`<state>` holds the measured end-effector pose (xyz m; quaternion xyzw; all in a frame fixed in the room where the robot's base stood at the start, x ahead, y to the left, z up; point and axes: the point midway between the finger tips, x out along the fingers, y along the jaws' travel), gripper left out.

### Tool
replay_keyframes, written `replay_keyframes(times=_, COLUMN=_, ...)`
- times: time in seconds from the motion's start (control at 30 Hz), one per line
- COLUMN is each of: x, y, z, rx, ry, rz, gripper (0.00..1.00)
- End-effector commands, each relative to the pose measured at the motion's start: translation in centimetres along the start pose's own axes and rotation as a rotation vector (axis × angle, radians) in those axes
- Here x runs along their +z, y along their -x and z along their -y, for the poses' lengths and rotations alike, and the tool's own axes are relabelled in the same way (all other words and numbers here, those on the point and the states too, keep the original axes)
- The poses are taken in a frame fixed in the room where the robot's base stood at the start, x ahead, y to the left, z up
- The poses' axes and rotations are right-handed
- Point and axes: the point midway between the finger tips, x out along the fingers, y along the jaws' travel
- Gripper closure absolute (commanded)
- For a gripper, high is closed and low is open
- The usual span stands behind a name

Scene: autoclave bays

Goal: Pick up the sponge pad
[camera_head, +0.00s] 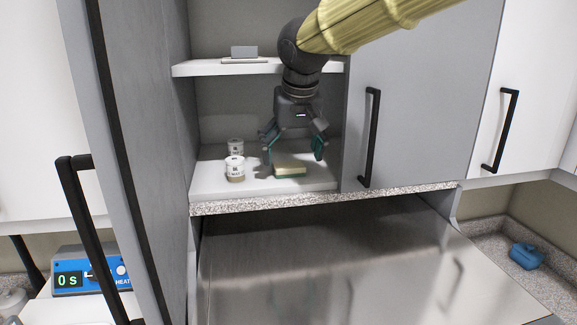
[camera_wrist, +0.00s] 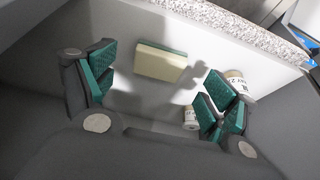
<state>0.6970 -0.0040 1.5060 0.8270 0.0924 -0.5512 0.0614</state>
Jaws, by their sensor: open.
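The sponge pad (camera_head: 289,171) is a flat block, cream with a green layer. It lies on the lower cabinet shelf (camera_head: 225,187), towards its right part. My gripper (camera_head: 293,151) is open and empty above it, pointing down, with its fingers spread to either side. In the wrist view the sponge pad (camera_wrist: 160,61) lies beyond the gap between the green-padded fingers of my gripper (camera_wrist: 158,97). It looks apart from both fingers.
Two white labelled jars, a front one (camera_head: 235,168) and a rear one (camera_head: 236,147), stand left of the sponge pad. An upper shelf (camera_head: 215,68) holds a small grey item (camera_head: 244,52). A grey cabinet door (camera_head: 420,90) bounds the right side. A speckled edge (camera_head: 300,199) runs along the front.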

Motion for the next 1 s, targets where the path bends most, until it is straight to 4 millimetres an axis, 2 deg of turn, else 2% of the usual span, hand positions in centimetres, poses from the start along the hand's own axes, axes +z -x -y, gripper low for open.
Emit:
replay_keyframes(times=0.3, x=0.0, y=-3.2, z=-0.1, rx=0.001, ry=0.0, rz=0.002, gripper=0.14)
replay_keyframes(times=0.6, x=0.1, y=-3.6, z=-0.1, rx=0.001, ry=0.0, rz=0.001, gripper=0.14)
replay_keyframes(times=0.8, x=0.1, y=-3.6, z=0.0, rx=0.0, ry=0.001, rz=0.001, gripper=0.47)
replay_keyframes(times=0.83, x=0.1, y=-3.6, z=0.0, rx=0.0, ry=0.001, rz=0.001, gripper=0.5)
replay_keyframes(times=1.0, x=0.1, y=-3.6, z=0.0, rx=0.0, ry=0.001, rz=0.001, gripper=0.5)
